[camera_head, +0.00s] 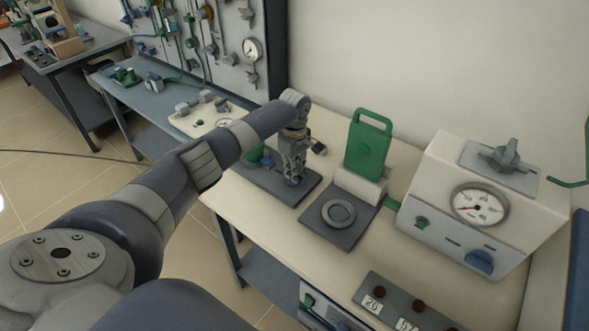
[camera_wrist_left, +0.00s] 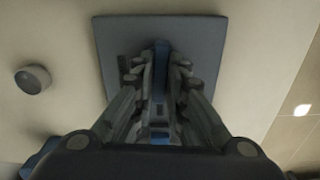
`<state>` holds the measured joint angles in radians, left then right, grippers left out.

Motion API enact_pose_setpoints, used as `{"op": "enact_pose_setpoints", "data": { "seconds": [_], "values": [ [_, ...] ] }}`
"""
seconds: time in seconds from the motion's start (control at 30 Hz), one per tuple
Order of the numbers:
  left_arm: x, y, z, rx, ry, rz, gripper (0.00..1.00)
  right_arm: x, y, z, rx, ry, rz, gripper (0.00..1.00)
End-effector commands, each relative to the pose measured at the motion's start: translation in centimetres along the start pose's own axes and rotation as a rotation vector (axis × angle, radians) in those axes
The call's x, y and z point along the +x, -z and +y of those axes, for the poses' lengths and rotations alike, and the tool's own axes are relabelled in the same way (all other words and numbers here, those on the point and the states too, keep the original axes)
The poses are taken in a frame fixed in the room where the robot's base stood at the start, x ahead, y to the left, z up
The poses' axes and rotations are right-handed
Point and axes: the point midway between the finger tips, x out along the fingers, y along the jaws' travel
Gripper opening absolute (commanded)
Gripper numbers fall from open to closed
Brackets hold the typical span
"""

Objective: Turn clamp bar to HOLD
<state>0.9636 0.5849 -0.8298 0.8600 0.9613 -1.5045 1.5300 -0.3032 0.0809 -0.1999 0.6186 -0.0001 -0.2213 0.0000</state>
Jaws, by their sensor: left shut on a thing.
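My left gripper (camera_head: 294,176) points down over a dark grey base plate (camera_head: 310,193) on the bench. In the left wrist view its fingers (camera_wrist_left: 158,75) are closed on a narrow blue bar (camera_wrist_left: 160,85), which I take for the clamp bar. The bar stands in front of the dark plate (camera_wrist_left: 208,60), lengthwise in the picture. In the head view only a bit of blue shows at the fingertips; the gripper hides the rest. I can read no HOLD mark. My right gripper is in neither view.
Right of the plate is a second dark plate (camera_head: 321,232) with a grey ring (camera_head: 339,213) and an upright green handled panel (camera_head: 367,146). Farther right stands a white box with a gauge (camera_head: 480,204). A round grey knob (camera_wrist_left: 33,79) lies left in the wrist view.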

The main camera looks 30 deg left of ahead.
Motion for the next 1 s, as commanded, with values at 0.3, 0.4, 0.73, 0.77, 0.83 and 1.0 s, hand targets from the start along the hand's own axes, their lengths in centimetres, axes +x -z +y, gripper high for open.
{"op": "enact_pose_setpoints", "data": {
  "seconds": [0.3,0.4,0.73,0.77,0.83,1.0],
  "values": [
    [-0.3,-0.2,0.0,0.238,0.002,-0.005,0.0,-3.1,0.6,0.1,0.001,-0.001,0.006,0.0],
    [-0.2,-0.2,-0.1,0.332,0.002,-0.005,0.0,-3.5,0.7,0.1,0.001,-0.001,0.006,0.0],
    [-0.1,-0.1,0.0,0.647,0.0,-0.004,0.0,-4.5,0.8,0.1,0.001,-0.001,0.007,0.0],
    [-0.1,-0.2,0.0,0.676,-0.001,-0.004,0.0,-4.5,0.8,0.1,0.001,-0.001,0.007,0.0],
    [-0.1,-0.1,0.0,0.742,0.0,-0.004,0.0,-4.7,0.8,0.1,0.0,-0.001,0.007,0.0],
    [0.0,-0.1,0.0,0.903,0.0,-0.003,0.0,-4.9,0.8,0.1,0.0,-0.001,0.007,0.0]
  ]
}}
